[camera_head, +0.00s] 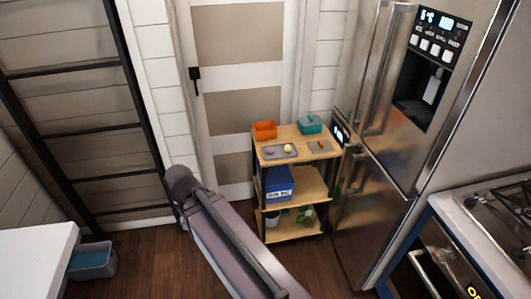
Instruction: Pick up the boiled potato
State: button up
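A small pale yellow lump (288,148), which looks like the boiled potato, lies on a grey tray (279,155) on the top shelf of a wooden cart (318,155). A small pinkish-purple item (269,151) lies to its left on the same tray. They are too small here to make out detail. My arm reaches up from the bottom of the picture, left of the cart, and its near end is cut off by the frame. My gripper does not show.
The top shelf also holds an orange container (265,130), a teal box (310,124) and a grey mat (320,146) with a small orange-red item. A blue box (279,184) sits on the shelf below. A steel fridge (375,190) stands close right. Wooden floor lies in front.

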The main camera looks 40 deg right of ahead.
aim_at(287, 148)
jog(key=u, duration=0.35)
jog(key=k, duration=0.95)
jog(key=z, duration=1.4)
jog(key=i, duration=1)
jog(key=u, duration=0.15)
